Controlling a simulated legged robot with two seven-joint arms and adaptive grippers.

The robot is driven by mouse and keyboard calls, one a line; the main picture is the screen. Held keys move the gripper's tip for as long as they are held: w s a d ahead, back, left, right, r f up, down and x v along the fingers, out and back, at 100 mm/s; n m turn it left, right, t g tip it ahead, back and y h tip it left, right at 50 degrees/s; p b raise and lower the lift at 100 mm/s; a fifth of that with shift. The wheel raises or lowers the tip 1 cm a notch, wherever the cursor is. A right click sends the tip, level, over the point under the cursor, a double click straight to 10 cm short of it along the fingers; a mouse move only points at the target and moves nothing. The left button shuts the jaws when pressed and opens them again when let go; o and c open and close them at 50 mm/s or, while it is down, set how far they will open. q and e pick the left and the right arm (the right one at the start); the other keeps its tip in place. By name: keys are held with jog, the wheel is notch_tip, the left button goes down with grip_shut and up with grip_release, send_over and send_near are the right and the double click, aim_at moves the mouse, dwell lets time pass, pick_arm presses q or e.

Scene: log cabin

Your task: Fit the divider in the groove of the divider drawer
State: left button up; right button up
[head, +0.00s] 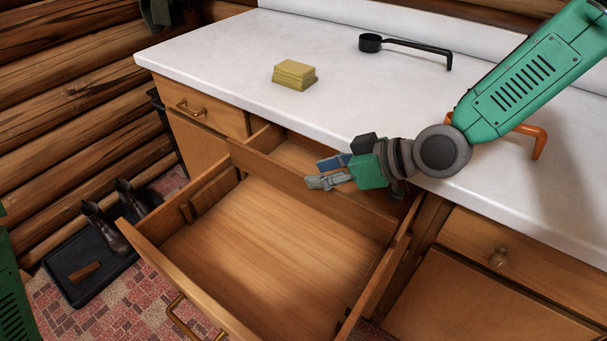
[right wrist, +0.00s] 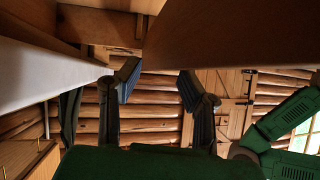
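The divider drawer (head: 175,262) is pulled open below the counter in the head view. A thin wooden board, which looks like the divider (head: 264,169), stands on edge across its rear part. A short wooden piece (head: 214,191) lies against the left inner wall; I cannot tell if it holds the groove. My right gripper (head: 328,172) is over the rear of the drawer, by the board, with its fingers pointing left. In the right wrist view its blue-padded fingers (right wrist: 158,82) are apart with nothing between them. My left gripper is not in view.
The white counter (head: 220,62) overhangs the drawer's rear. A yellow block stack (head: 294,74) and a black ladle-like tool (head: 400,44) lie on it. An orange handle (head: 540,140) is behind my right arm. A boot tray (head: 85,285) is on the floor, left. The drawer's front is empty.

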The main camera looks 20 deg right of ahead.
jog(key=v, duration=0.6)
jog(key=shift+s+d+r, duration=0.15)
jog(key=shift+s+d, duration=0.05)
jog(key=shift+d, duration=0.1)
